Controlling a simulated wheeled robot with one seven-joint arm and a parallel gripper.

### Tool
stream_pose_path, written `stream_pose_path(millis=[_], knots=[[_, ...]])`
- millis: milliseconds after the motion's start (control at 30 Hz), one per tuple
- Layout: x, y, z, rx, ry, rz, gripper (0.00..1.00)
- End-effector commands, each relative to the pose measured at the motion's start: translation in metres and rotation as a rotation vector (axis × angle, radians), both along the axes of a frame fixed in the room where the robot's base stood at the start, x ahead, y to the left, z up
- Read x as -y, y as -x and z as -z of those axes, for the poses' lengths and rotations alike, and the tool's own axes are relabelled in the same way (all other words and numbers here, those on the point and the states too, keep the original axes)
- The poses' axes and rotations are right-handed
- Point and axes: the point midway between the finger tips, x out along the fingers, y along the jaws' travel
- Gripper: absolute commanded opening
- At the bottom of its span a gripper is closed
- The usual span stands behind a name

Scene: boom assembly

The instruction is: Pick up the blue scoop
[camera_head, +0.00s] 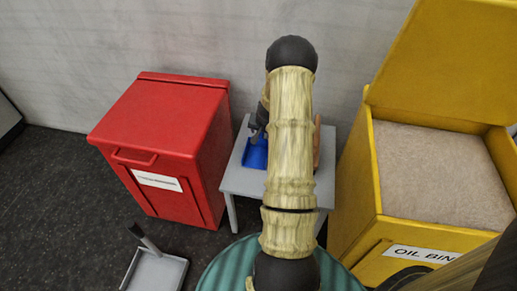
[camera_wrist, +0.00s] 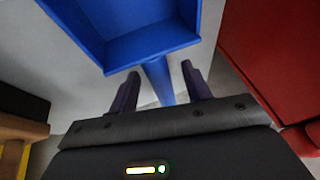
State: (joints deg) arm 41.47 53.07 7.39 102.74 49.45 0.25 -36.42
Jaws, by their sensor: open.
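The blue scoop (camera_head: 255,153) lies on a small grey table (camera_head: 240,181) between the red box and the yellow bin. My arm hides part of it in the head view. In the wrist view the scoop's blue pan (camera_wrist: 150,38) is at the top, and its handle (camera_wrist: 159,82) runs down between my fingers. My gripper (camera_wrist: 161,80) is open, with one finger on each side of the handle. I cannot tell whether either finger touches it. My gripper also shows small in the head view (camera_head: 256,129), above the scoop.
A closed red box (camera_head: 150,120) stands left of the table. A yellow bin (camera_head: 350,195) labelled "OIL BIN", lid raised and filled with pale material, stands right. A grey dustpan-like tool (camera_head: 155,272) lies on the floor. A tan object (camera_head: 317,146) sits on the table's right side.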

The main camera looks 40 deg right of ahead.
Motion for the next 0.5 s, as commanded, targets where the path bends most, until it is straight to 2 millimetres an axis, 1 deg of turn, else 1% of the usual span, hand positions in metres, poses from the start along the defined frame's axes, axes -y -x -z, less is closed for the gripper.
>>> stream_pose_path(millis=[33,100,500], knots=[[0.0015,-0.0025,0.0087,0.000,0.000,0.000,0.49],[0.0024,-0.0049,0.0126,0.000,0.000,0.000,0.49],[0.0030,-0.0054,0.0121,0.001,0.001,0.000,0.49]])
